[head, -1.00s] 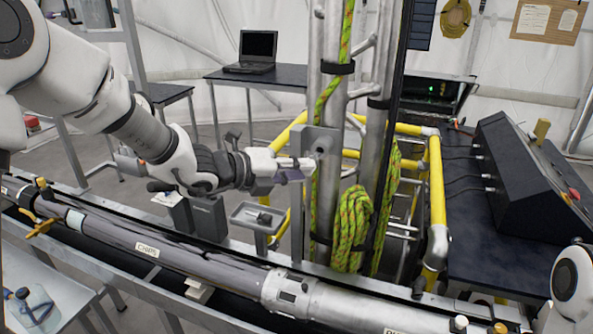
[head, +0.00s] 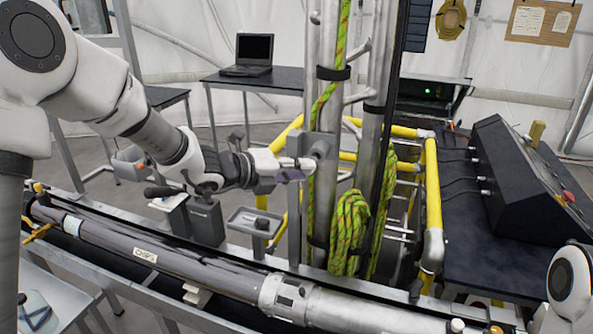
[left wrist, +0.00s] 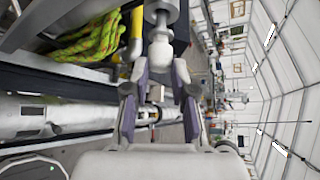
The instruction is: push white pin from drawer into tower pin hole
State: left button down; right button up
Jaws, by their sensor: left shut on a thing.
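My left gripper (head: 293,172) reaches in from the left in the head view, beside the metal tower (head: 313,45). It is shut on the white pin (head: 307,164), of which only a small part shows there. In the left wrist view the pin (left wrist: 160,50) stands between the two purple-padded fingers (left wrist: 160,75). It points at a grey cylindrical boss (left wrist: 162,10) at the top edge. That boss also shows on the tower's grey bracket (head: 320,148) in the head view. Whether the pin has entered the hole cannot be told. My right gripper is out of view.
A small grey tray (head: 246,228) and a grey box (head: 206,222) stand below my left arm. Green rope (head: 349,230) hangs on the tower. Yellow rails (head: 433,190) stand to the right, and a long metal tube (head: 200,272) crosses the front.

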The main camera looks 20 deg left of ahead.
pick_arm(q)
jog(key=shift+w+p, duration=0.45)
jog(key=shift+w, duration=0.7)
jog(key=c, duration=0.9)
grip_release()
jog(key=shift+w, duration=0.1)
jog(key=v, duration=1.1)
jog(key=shift+s+a+r, duration=0.15)
jog(key=shift+s, duration=0.2)
jog(key=shift+s+a, duration=0.1)
